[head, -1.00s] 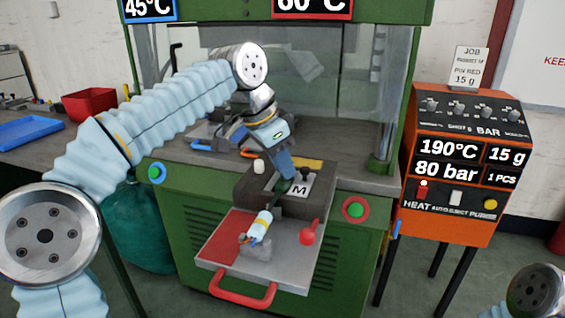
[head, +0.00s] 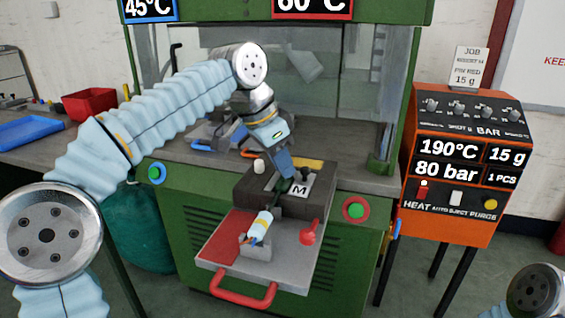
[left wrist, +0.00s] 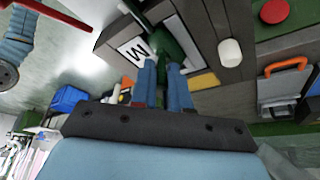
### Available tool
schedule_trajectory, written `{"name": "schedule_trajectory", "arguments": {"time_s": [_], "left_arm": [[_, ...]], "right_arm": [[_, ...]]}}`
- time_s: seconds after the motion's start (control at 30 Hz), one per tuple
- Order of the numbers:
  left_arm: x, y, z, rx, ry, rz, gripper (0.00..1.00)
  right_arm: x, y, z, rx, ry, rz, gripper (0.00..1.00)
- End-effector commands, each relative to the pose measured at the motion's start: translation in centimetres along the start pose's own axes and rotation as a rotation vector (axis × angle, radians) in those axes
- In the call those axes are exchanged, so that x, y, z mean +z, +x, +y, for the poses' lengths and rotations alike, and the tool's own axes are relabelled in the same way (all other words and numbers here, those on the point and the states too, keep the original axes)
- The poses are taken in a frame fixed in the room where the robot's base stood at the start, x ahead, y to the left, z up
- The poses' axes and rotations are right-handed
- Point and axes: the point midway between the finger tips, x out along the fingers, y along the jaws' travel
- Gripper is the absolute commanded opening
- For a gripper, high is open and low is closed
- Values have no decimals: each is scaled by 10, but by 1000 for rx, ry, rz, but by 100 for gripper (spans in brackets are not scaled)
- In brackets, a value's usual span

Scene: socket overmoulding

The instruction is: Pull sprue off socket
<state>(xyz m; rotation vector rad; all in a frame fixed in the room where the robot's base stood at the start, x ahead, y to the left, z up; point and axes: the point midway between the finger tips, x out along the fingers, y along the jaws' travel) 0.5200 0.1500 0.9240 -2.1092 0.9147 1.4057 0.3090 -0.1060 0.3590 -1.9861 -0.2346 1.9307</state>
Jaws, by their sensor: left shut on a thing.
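My left gripper (head: 284,178) reaches down to the dark block on the pulled-out tray of the green machine. In the left wrist view its two blue fingers (left wrist: 163,78) are closed on a dark green piece (left wrist: 164,38) beside the white plate marked M. The fingers cover part of this piece, and I cannot tell where sprue and socket divide. A white and yellow cylinder (head: 262,223) with a blue end lies tilted in a grey holder (head: 256,251) in front of the block. My right gripper is out of view.
The dark block (head: 311,206) carries the M plate (head: 299,189) and a white knob (head: 260,166). A red knob (head: 309,234) and red handle (head: 243,291) are on the tray. An orange control box (head: 455,165) stands right. A red bin (head: 90,103) and blue tray (head: 28,132) sit left.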

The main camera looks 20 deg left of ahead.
Motion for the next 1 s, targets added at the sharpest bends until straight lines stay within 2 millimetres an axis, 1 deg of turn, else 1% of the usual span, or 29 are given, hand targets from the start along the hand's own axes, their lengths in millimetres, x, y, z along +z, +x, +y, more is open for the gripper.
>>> {"name": "schedule_trajectory", "arguments": {"time_s": [0.17, 0.7, 1.0], "left_arm": [[-4, -8, 0, 0, 0, 1, 0], [-22, -52, 0, 0, 0, 2, 0], [-23, -56, 0, 1, -1, -1, 0]], "right_arm": [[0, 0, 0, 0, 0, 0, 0], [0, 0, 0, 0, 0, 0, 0], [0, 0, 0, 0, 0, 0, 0]]}}
